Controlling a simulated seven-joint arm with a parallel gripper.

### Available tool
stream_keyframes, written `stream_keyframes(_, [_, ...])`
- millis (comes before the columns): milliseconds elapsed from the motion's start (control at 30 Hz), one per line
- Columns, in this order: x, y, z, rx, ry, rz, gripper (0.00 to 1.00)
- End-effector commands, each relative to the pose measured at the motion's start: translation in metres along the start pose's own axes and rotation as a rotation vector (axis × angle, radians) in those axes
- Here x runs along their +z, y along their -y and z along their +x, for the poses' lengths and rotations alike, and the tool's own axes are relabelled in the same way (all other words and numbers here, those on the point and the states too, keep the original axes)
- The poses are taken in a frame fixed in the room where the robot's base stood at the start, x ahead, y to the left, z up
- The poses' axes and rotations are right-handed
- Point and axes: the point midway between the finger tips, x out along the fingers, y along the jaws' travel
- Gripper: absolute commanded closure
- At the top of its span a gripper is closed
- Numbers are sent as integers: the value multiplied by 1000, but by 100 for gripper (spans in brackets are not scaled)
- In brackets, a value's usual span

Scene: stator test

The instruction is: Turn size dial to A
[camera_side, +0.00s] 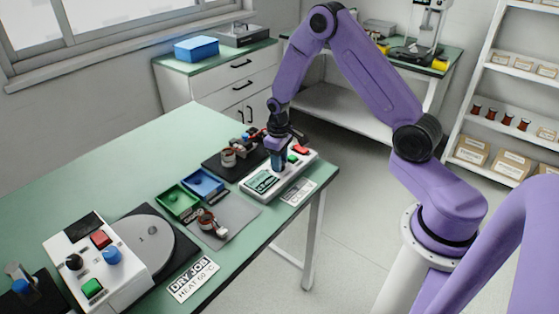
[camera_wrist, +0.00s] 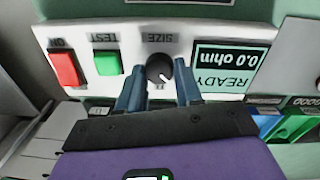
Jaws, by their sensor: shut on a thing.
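The tester (camera_side: 258,187) is a white box on the green table, with a screen reading READY and 0.0 ohm (camera_wrist: 226,66). In the wrist view its panel appears upside down. The dark round size dial (camera_wrist: 157,68) sits under the word SIZE, between the green TEST button (camera_wrist: 108,63) and the screen. My gripper (camera_wrist: 158,78) is shut on the dial, one blue finger on each side. A pale pointer mark shows on the dial, toward the picture's lower right; the letters around it are too small to read. In the side view my gripper (camera_side: 278,165) points down onto the tester and hides the dial.
A red ON button (camera_wrist: 65,68) lies beside the green one. Green (camera_side: 178,201) and blue (camera_side: 203,183) trays and a grey mat (camera_side: 232,217) with a wound part lie left of the tester. A dryer unit (camera_side: 95,262) stands at the front left.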

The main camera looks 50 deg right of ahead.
Motion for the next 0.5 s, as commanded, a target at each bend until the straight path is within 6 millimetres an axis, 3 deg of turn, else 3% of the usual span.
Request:
stream_keyframes(400, [0,0,0,0,2,-7,96])
stream_keyframes(433, [0,0,0,0,2,-6,55])
stream_keyframes(500, [0,0,0,0,2,-6,40])
